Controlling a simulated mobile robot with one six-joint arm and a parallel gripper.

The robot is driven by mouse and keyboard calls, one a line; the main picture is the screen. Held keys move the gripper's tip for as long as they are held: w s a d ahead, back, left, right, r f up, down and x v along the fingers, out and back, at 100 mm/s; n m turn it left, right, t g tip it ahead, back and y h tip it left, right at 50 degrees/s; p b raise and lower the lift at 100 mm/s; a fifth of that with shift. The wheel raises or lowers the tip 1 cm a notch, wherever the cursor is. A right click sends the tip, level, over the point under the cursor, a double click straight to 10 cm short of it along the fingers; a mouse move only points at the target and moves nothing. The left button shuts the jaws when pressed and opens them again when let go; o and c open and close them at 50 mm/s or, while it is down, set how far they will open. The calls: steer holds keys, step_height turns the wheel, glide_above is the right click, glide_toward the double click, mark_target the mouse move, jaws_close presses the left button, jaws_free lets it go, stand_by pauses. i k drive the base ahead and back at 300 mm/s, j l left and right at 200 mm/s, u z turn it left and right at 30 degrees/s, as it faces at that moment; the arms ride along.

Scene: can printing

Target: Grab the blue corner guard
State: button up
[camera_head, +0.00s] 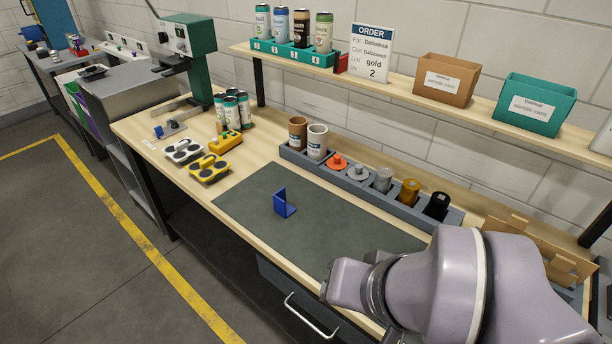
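The blue corner guard (283,204) is a small angled piece with one upright wall and a flat base. It stands on the dark grey mat (336,236) on the workbench, left of the mat's middle. Nothing touches it. My arm shows at the lower right, over the bench's front edge. My gripper is not visible; only arm links show, to the right of the corner guard and apart from it.
A grey rack (325,173) with several cups and coloured parts runs behind the mat. Yellow (208,168) and grey (184,151) can holders stand left. A shelf above holds cans, an order sign (371,52) and two bins. The mat around the guard is clear.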

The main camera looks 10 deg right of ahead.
mark_target(280, 207)
steer(key=i+j+z, duration=0.35)
steer(key=j, duration=0.2)
steer(key=i+j+z, duration=0.2)
steer(key=j, duration=0.15)
steer(key=i+j+z, duration=0.15)
steer(key=j, duration=0.15)
steer(key=j+z, duration=0.2)
steer(key=j, duration=0.15)
steer(key=i+j+z, duration=0.15)
steer(key=j, duration=0.25)
